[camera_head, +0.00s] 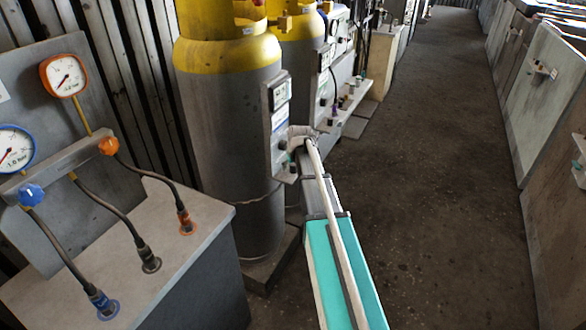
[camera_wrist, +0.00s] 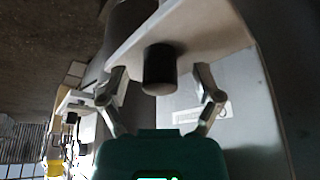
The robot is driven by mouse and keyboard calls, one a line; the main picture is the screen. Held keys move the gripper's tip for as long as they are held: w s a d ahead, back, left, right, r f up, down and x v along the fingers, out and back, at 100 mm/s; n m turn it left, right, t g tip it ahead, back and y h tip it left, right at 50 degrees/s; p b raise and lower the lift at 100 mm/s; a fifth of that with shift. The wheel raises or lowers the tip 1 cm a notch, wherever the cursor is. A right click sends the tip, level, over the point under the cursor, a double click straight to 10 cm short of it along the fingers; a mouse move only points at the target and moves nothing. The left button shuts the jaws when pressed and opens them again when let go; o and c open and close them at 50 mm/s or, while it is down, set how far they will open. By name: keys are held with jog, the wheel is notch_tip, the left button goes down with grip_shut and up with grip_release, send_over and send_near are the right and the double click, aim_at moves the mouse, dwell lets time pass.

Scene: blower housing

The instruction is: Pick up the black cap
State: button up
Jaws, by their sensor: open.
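The black cap (camera_wrist: 158,70) is a short dark cylinder sticking out from a pale, plate-like surface (camera_wrist: 190,38) in the wrist view. My gripper (camera_wrist: 160,82) is open, with one finger on each side of the cap. Gaps show between the cap and both fingers, and I see no contact. The depth of the fingertips relative to the cap is hard to judge. In the head view my arm reaches toward a grey panel (camera_head: 279,112) beside a gas cylinder; the fingers cannot be made out there.
A grey, yellow-topped gas cylinder (camera_head: 230,130) stands left of my arm, with another (camera_head: 299,45) behind it. A bench (camera_head: 190,265) with gauges and hoses is at the left. The floor (camera_head: 440,180) to the right is clear up to a row of cabinets (camera_head: 545,95).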

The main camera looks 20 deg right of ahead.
jog(key=c, duration=1)
jog(key=shift+r+p, duration=1.3)
jog(key=s+d+r+p, duration=0.1)
jog(key=s+r+p, duration=0.2)
jog(key=s, duration=0.1)
jog(key=s+d+r+p, duration=0.1)
jog(key=s+r+p, duration=0.3)
jog(key=s, duration=0.1)
jog(key=s+d+r+p, duration=0.1)
jog(key=s+r+p, duration=0.2)
jog(key=s, duration=0.1)
jog(key=shift+s+d+r, duration=0.2)
jog(key=shift+s+d, duration=0.05)
jog(key=shift+d, duration=0.15)
notch_tip(320, 180, up, 6)
jog(key=p, duration=0.6)
